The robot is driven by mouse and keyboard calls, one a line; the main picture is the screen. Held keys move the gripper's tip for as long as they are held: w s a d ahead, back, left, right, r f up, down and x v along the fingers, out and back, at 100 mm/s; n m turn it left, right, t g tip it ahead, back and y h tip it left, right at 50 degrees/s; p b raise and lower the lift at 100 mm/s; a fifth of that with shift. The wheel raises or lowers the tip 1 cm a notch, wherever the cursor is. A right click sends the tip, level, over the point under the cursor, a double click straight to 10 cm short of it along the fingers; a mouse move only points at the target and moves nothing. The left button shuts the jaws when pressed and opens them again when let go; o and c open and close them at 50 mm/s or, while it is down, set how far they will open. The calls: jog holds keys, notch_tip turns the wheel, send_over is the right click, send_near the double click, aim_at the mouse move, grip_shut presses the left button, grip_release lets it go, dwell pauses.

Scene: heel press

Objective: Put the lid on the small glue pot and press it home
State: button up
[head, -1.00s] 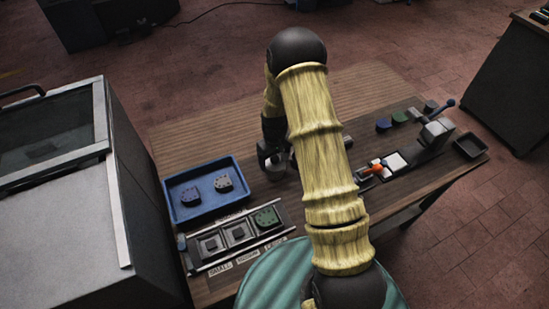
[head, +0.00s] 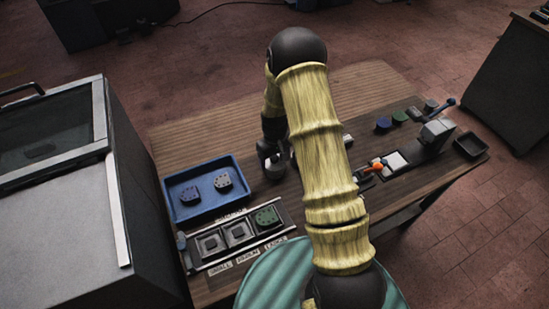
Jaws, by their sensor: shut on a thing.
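My gripper (head: 271,158) is in the head view, low over the middle of the wooden table, just right of the blue tray. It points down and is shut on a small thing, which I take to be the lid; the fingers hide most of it. The small glue pot (head: 275,172) appears as a small dark grey round shape directly under the fingers. I cannot tell whether the lid touches the pot's rim or how level it sits.
A blue tray (head: 168,199) with two heel-shaped pieces lies left of my gripper. A labelled fixture (head: 283,228) is in front of it. The table's back left is clear.

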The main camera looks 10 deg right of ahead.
jog(key=shift+s+f, duration=0.1)
dwell(0.3)
jog(key=o, duration=0.8)
jog(key=shift+r+p, duration=2.35)
jog(key=shift+r, duration=1.2)
